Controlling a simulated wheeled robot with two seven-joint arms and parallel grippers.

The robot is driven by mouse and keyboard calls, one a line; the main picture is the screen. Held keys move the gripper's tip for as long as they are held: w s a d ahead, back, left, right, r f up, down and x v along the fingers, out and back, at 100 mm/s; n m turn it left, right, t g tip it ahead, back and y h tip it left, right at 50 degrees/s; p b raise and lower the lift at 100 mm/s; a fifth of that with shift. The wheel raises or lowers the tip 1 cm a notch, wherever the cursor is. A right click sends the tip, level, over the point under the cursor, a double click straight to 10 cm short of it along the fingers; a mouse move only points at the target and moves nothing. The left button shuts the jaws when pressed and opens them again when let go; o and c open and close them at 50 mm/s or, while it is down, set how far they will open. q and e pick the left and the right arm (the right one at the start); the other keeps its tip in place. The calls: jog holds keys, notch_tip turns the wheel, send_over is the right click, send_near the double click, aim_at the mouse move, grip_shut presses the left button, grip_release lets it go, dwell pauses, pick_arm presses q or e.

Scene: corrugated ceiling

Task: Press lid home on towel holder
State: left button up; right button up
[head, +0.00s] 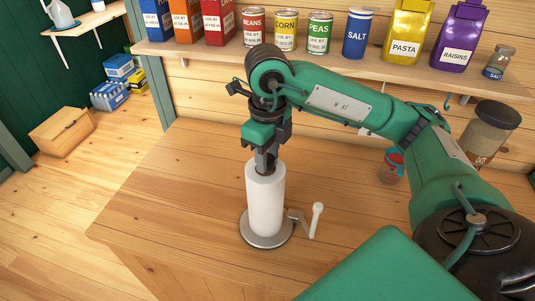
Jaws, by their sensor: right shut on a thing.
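The towel holder has a round grey metal base (266,240) on the wooden table, with a side arm ending in a pale knob (317,209). A white paper roll (265,203) stands upright on the base. My right gripper (265,168) points straight down at the top of the roll, with its fingers close together at the roll's centre. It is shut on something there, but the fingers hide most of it. I cannot make out a separate lid. My left gripper is not in view.
A wooden shelf (350,66) along the back wall holds boxes, cans (285,32) and bags such as the pasta bag (407,35). The table's left side is clear.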

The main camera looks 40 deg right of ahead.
dwell(0.3)
jog(key=o, duration=1.5)
jog(key=shift+r, duration=0.1)
jog(key=shift+r+p, duration=2.7)
jog(key=shift+r, duration=0.75)
grip_shut()
jog(key=shift+f, duration=0.2)
